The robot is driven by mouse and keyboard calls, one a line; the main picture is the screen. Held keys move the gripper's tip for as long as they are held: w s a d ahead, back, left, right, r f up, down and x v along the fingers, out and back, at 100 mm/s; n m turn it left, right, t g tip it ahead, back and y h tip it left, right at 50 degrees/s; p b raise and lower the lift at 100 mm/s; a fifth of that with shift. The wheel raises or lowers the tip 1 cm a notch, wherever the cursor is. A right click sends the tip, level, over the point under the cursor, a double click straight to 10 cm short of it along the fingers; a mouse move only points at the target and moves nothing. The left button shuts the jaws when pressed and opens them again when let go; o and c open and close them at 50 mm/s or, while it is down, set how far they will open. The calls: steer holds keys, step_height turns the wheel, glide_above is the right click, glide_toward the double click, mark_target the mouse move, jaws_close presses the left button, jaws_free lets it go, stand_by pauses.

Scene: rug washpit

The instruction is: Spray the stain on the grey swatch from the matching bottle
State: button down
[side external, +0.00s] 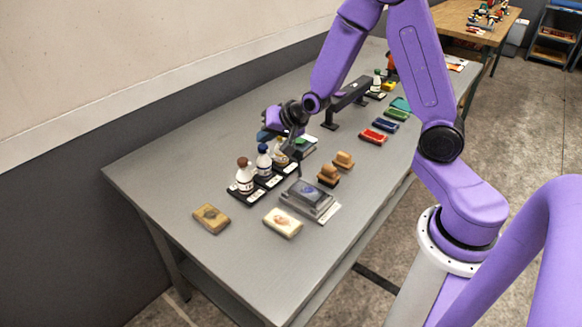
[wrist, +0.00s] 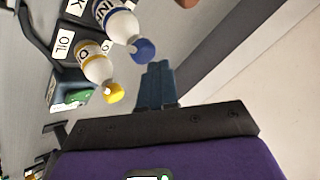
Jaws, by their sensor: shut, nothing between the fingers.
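The grey swatch (side external: 311,194) lies on a grey block with a white label in the side view and has a dark blue stain. A rack (side external: 243,199) behind it holds a brown-capped bottle (side external: 245,178), a blue-capped bottle (side external: 263,161) and a yellow-capped bottle (side external: 280,157), partly hidden by my gripper. In the wrist view the blue-capped bottle (wrist: 120,22) has partly readable blue lettering, and the yellow-capped bottle (wrist: 96,64) stands by an OIL label. My gripper (wrist: 158,70) is shut and empty, beside the blue and yellow caps.
A tan swatch (side external: 211,218) and a cream swatch (side external: 282,222) lie at the near end of the table. Two brown-topped brushes or sponges (side external: 343,160) stand right of the rack. A dark raised bar (side external: 350,94) and coloured pads (side external: 373,136) lie further back.

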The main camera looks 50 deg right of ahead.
mark_target(266, 147)
steer(key=shift+r, duration=0.4)
steer(key=shift+r, duration=0.1)
step_height(266, 147, up, 6)
steer(key=shift+f, duration=0.1)
stand_by(0.5)
stand_by(2.4)
steer(key=shift+a+f+n+y, duration=0.15)
steer(key=shift+f+n, duration=0.85)
steer(key=shift+n, duration=2.2)
steer(key=shift+d+f+n+y, duration=0.15)
steer(key=shift+f+n, duration=0.85)
steer(key=shift+n, duration=2.2)
steer(key=shift+a+f+n+y, duration=0.2)
steer(key=shift+f+n, duration=0.8)
steer(key=shift+n, duration=2.2)
